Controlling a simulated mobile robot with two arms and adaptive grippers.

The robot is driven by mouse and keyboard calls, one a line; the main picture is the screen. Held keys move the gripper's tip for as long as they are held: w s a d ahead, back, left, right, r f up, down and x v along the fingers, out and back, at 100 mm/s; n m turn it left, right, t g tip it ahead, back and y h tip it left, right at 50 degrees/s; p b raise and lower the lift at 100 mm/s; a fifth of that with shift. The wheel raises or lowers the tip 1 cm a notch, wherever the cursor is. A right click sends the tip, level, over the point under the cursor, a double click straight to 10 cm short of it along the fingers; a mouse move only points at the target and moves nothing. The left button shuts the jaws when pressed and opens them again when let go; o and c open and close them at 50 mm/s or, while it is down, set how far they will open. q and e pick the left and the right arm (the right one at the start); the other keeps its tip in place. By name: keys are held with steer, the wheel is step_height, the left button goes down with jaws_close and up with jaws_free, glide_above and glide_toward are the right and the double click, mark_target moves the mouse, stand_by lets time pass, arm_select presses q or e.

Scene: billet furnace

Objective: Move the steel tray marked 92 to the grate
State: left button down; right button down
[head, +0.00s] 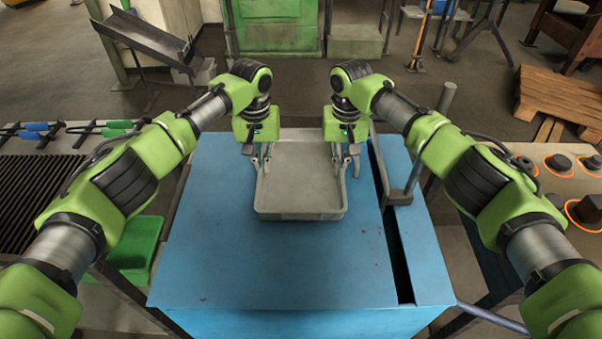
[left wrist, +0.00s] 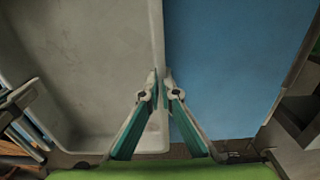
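A grey steel tray (head: 300,180) lies flat on the blue table (head: 290,265). No number shows on it. It also fills the upper left of the left wrist view (left wrist: 85,55). My left gripper (head: 260,160) is at the tray's left wall. In the left wrist view its fingertips (left wrist: 161,76) meet on either side of that wall, pinching it. My right gripper (head: 346,160) is at the right wall, one finger on each side; whether it presses on the wall is unclear. A black slatted grate (head: 28,190) lies on the left bench.
A slot (head: 395,245) and an upright grey post (head: 416,160) stand right of the tray. Blue- and green-handled tools (head: 100,128) lie behind the grate. A green box (head: 137,250) sits low between bench and table. The table front is clear.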

arm_select(q)
steer(key=shift+w+r, duration=0.1)
steer(key=shift+r, duration=0.1)
arm_select(e)
steer(key=shift+w+r, duration=0.1)
steer(key=shift+r, duration=0.1)
